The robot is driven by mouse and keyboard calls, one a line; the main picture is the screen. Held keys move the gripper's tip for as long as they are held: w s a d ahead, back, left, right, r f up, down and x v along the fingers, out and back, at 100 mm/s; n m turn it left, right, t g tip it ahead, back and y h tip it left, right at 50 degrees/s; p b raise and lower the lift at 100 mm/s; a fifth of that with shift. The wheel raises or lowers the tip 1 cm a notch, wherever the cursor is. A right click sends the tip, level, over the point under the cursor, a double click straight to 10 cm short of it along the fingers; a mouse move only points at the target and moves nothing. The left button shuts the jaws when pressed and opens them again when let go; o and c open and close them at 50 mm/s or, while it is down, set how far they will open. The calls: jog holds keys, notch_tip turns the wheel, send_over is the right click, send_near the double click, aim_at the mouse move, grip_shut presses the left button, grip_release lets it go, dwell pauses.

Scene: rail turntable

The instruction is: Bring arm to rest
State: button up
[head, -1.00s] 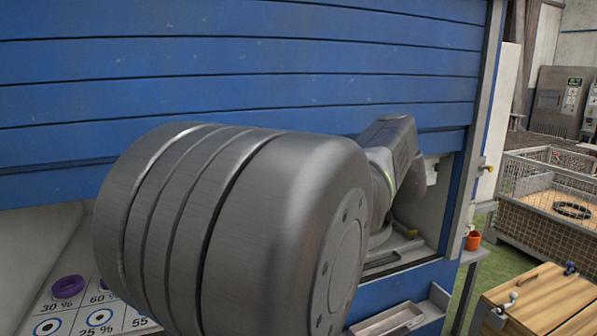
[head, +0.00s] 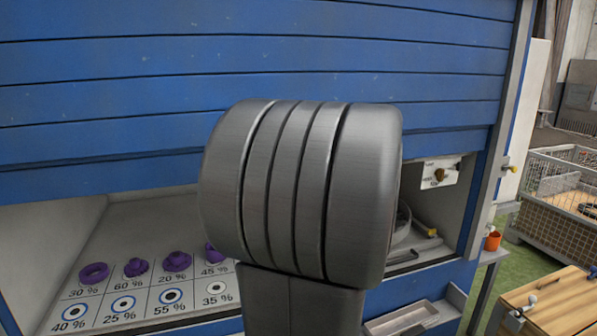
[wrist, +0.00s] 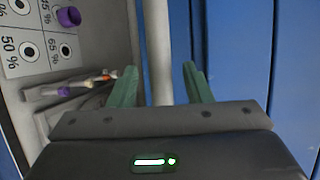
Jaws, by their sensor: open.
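My gripper (wrist: 160,74) shows in the wrist view with its two green fingers apart. I see nothing held between them; a pale bar (wrist: 157,35) of the cabinet shows behind the gap. In the head view my grey arm joint fills the middle, in front of the blue slatted shutter (head: 250,60) and the cabinet opening. My gripper does not show in the head view.
A board (head: 140,330) with percent labels and several purple parts, such as a ring (head: 94,273), lies in the cabinet. An orange cup (head: 493,241), a mesh crate (head: 555,235) and a wooden-topped table (head: 560,300) stand at right. Green floor shows between them.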

jog(key=x, duration=0.4)
jog(key=shift+w+a+f+p, duration=0.15)
jog(key=shift+w+p, duration=0.05)
jog(key=shift+p, duration=0.1)
